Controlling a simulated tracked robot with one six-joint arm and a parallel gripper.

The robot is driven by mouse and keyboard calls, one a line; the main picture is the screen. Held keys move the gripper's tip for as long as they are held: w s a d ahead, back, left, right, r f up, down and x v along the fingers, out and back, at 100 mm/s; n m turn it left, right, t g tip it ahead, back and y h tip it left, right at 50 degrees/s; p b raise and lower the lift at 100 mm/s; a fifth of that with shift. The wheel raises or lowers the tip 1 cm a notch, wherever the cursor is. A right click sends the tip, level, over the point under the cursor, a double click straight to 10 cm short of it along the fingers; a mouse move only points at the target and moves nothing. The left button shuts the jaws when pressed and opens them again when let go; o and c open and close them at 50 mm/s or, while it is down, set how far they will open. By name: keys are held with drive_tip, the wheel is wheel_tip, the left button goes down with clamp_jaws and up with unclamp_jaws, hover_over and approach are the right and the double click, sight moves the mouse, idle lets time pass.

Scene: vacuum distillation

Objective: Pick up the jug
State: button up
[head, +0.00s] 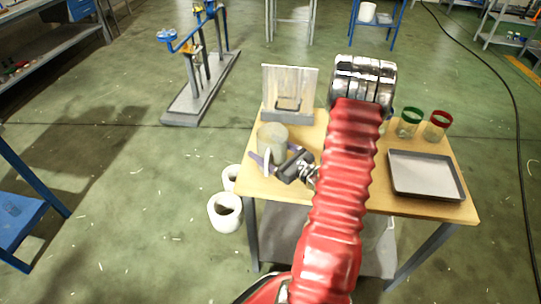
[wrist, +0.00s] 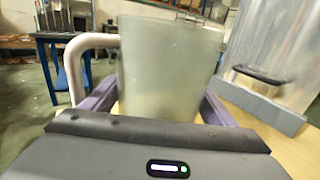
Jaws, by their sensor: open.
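The jug (head: 273,137) is a translucent, greenish-grey vessel standing near the left edge of the wooden table. In the wrist view the jug (wrist: 168,70) fills the middle, upright, with its pale curved handle (wrist: 75,68) on the left. My gripper (head: 270,155) is at the jug from the front right. Its purple fingers lie one on each side of the jug's lower part, open. In the wrist view my gripper (wrist: 160,105) shows a finger to the left and right of the jug. I cannot tell whether either finger touches it.
A clear-panelled box (head: 290,90) stands just behind the jug. A grey tray (head: 425,174) lies on the table's right side, with a green-rimmed jar (head: 408,123) and a red-rimmed jar (head: 436,126) behind it. White buckets (head: 225,212) stand on the floor at left.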

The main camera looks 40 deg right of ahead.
drive_tip(key=shift+w+a, duration=0.1)
drive_tip(key=shift+w, duration=0.45)
drive_tip(key=shift+c, duration=0.6)
drive_tip(key=c, duration=0.8)
